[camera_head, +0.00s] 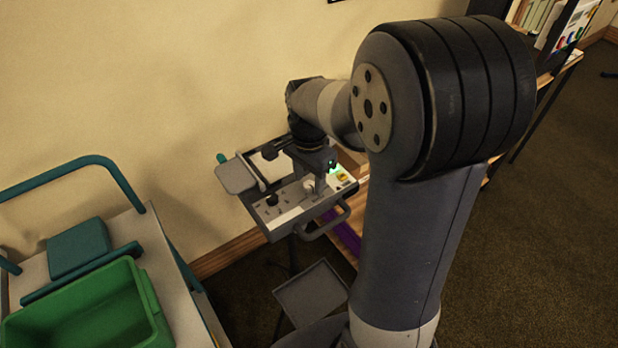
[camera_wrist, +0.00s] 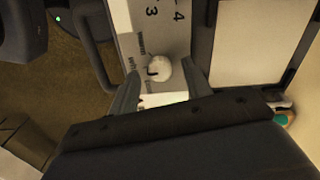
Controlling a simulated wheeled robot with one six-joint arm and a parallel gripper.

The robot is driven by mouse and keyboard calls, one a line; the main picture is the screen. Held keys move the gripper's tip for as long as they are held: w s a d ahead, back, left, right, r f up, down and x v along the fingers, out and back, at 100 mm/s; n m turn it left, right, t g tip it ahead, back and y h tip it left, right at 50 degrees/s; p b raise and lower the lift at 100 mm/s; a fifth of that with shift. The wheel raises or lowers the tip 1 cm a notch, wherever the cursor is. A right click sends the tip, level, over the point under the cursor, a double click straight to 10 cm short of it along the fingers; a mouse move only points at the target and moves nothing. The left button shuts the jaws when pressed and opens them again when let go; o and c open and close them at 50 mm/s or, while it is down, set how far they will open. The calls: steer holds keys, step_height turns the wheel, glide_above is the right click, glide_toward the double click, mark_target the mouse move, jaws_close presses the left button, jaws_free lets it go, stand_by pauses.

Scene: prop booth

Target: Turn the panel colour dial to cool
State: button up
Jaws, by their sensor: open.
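The colour dial is a round white knob (camera_wrist: 160,67) on the pale panel face (camera_wrist: 160,22) in the wrist view. Printed words beside it read "warm" and what looks like "white"; no "cool" label is readable. A dark mark shows on the knob's left side, facing the words. My gripper (camera_wrist: 161,72) is open, with one finger on each side of the knob; whether either finger touches it I cannot tell. In the head view my gripper (camera_head: 313,178) is over the control panel (camera_head: 285,217), with the white knob (camera_head: 309,187) just below it.
The panel also carries a black knob (camera_head: 272,200), a yellow button (camera_head: 342,177) and a grey front handle (camera_head: 328,222). A white flat plate (camera_wrist: 262,40) lies close to my right finger. A cart with a green bin (camera_head: 90,310) stands at left; the wall is behind.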

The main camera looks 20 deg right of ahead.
steer(key=shift+f, duration=0.4)
steer(key=shift+c, duration=0.4)
steer(key=c, duration=0.9)
